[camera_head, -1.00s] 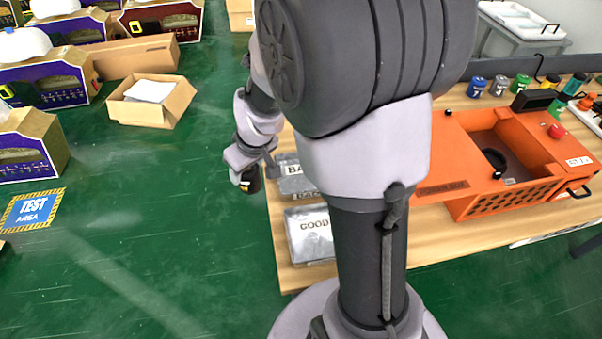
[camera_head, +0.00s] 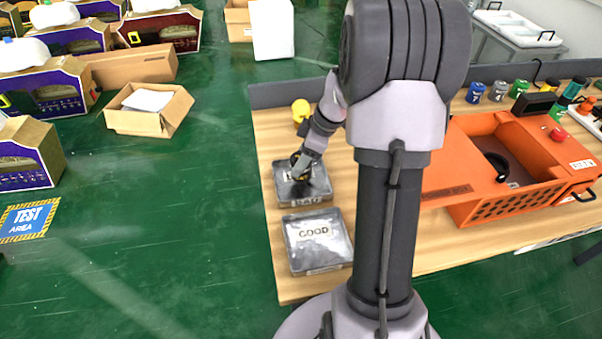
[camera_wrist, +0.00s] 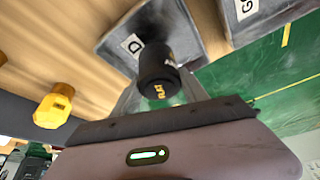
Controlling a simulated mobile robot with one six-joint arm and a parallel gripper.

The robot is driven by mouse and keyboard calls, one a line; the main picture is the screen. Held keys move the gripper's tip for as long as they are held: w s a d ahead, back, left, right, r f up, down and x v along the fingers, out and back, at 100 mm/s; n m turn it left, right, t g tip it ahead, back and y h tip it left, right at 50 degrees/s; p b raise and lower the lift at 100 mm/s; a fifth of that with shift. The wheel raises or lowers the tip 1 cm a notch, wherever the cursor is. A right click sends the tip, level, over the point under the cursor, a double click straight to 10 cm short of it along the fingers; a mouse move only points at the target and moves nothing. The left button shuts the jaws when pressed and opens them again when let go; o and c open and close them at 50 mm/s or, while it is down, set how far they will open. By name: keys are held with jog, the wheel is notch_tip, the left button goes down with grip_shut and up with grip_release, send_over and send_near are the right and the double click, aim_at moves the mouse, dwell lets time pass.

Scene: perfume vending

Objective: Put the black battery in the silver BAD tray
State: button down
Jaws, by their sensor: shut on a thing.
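My gripper (camera_head: 301,170) is over the silver BAD tray (camera_head: 313,203) at the left end of the table. It is shut on the black battery (camera_wrist: 158,76), a dark cylinder with yellow lettering that shows in the wrist view. In that view the battery stands out in front of the tray (camera_wrist: 115,38) and covers part of it. In the head view the battery is small and partly hidden by my gripper (camera_wrist: 160,112). I cannot tell whether the battery touches the tray.
The silver GOOD tray (camera_head: 337,251) lies just in front of the BAD tray. A yellow object (camera_head: 300,110) stands behind it. An orange box machine (camera_head: 470,205) is on the right, with several colored cylinders behind it. My arm hides the table's middle.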

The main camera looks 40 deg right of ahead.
notch_tip(320, 180, down, 3)
jog(key=shift+f+b, duration=0.15)
jog(key=shift+b, duration=0.3)
jog(key=c, duration=0.6)
grip_release()
